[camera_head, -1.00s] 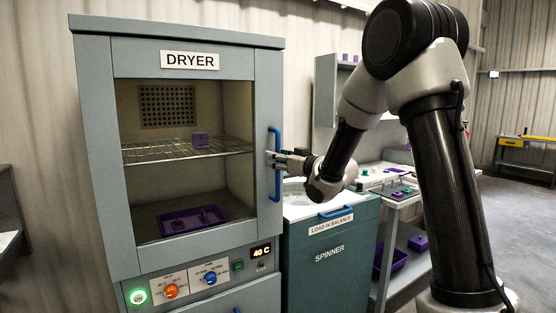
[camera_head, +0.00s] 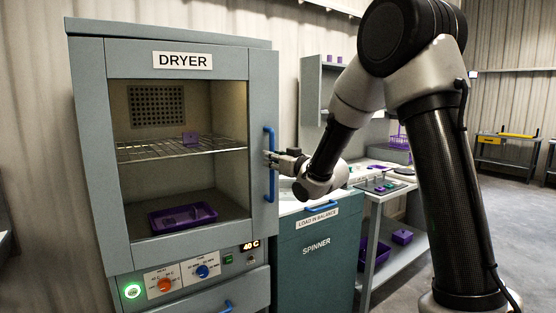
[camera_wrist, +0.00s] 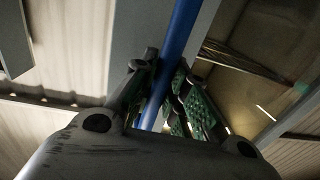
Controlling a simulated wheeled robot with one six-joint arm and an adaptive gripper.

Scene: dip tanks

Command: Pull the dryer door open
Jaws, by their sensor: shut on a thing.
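The dryer (camera_head: 182,60) stands at the left in the head view. Its grey-framed windowed door (camera_head: 262,110) has a blue vertical handle (camera_head: 270,165) on the right side. The door appears slightly ajar at the handle side, its lower edge close over the temperature display; the gap itself is hard to see. My gripper (camera_head: 273,158) is shut on the handle near its middle, reaching in from the right. In the wrist view the blue handle bar (camera_wrist: 181,35) runs between my two fingers (camera_wrist: 163,98), which have green pads.
The teal spinner (camera_head: 316,262) stands close at the right, under my wrist. A bench (camera_head: 390,187) and open floor lie further right.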

